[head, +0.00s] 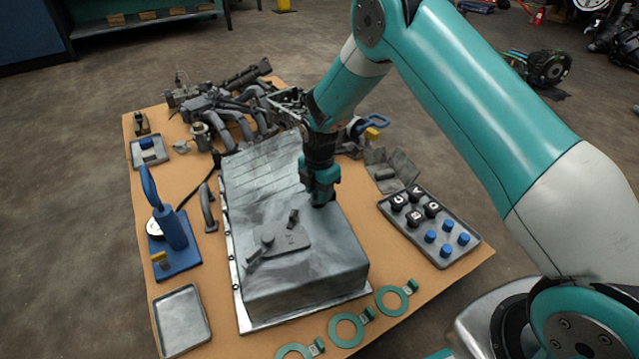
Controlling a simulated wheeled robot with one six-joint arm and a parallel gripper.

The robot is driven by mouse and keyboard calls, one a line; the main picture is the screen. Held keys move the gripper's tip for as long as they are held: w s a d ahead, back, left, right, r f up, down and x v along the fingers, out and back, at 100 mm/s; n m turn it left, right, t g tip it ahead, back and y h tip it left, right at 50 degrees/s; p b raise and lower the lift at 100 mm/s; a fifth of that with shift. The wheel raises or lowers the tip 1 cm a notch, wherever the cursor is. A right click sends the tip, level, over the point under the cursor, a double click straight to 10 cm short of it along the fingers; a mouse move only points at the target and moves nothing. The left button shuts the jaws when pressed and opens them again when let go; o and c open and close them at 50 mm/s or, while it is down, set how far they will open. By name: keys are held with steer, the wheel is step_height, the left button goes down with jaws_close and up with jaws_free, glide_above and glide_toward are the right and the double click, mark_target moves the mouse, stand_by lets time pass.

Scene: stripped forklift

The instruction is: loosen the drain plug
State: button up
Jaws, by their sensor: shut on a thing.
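A large grey metal pan (290,272) lies on the tan work board with its flat bottom facing up. A raised plate (279,243) on it carries a round knob-like part (267,238) and a small upright stub (293,216). I cannot tell for sure which fitting is the drain plug. My gripper (320,201) points down at the pan's upper right part, right of the stub. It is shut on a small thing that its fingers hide. I cannot tell whether its tips touch the pan.
A tray of black and blue caps (471,252) stands right of the pan. Green rings (346,330) lie in front. A blue stand (174,232) and an empty tray (181,319) are at left. Grey pipes and engine parts (237,122) crowd the back.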

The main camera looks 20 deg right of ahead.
steer(key=shift+n, duration=0.7)
steer(key=shift+r+n+p, duration=0.2)
steer(key=shift+n+p, duration=0.3)
steer(key=n+p, duration=0.1)
steer(key=n, duration=0.2)
steer(key=shift+a+p, duration=0.15)
steer(key=shift+p, duration=0.15)
steer(key=shift+w+f+n, duration=0.1)
steer(key=shift+f+n, duration=0.05)
steer(key=shift+n, duration=1.05)
steer(key=shift+p, duration=0.3)
